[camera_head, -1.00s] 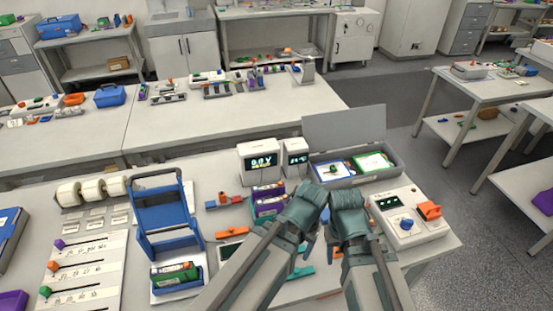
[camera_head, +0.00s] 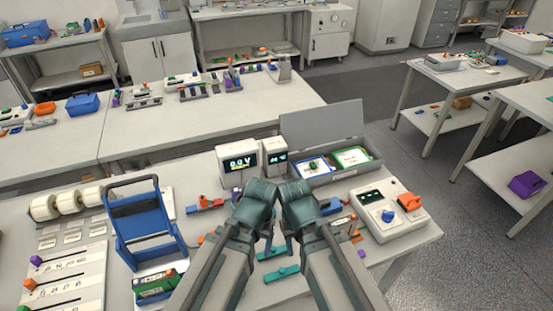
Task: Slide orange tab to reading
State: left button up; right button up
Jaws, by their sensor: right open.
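A white slider board (camera_head: 68,262) lies at the lower left. It has a purple tab, an orange tab (camera_head: 30,284) and a green tab, each at the left end of its printed scale. A white meter (camera_head: 238,163) at the back of the bench shows what looks like 0.0 V. My left gripper (camera_head: 268,238) and right gripper (camera_head: 288,240) are side by side over the middle of the bench, well right of the tab. The right one is open. The left one's fingers are mostly hidden. I see nothing held.
A blue rack (camera_head: 143,222) stands between the board and my arms, with a battery tray (camera_head: 157,286) in front. An open grey case (camera_head: 325,170) and a white device (camera_head: 388,215) with a blue knob are at the right. Teal pieces (camera_head: 283,273) lie below my grippers.

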aim_at(30, 285)
jog(key=l+u, duration=0.1)
jog(key=u, duration=0.75)
jog(key=k+l+u, duration=0.1)
jog(key=u, duration=0.8)
jog(key=k+u, duration=0.15)
jog(key=u, duration=0.3)
jog(key=i+j+z, duration=0.15)
jog(key=j, duration=0.25)
jog(key=i+j+z, duration=0.2)
jog(key=j, duration=0.2)
jog(key=j+z, duration=0.15)
jog(key=j, duration=0.25)
jog(key=i+j+z, duration=0.35)
jog(key=z, duration=0.15)
jog(key=i+j+z, duration=0.25)
jog(key=j+z, duration=0.2)
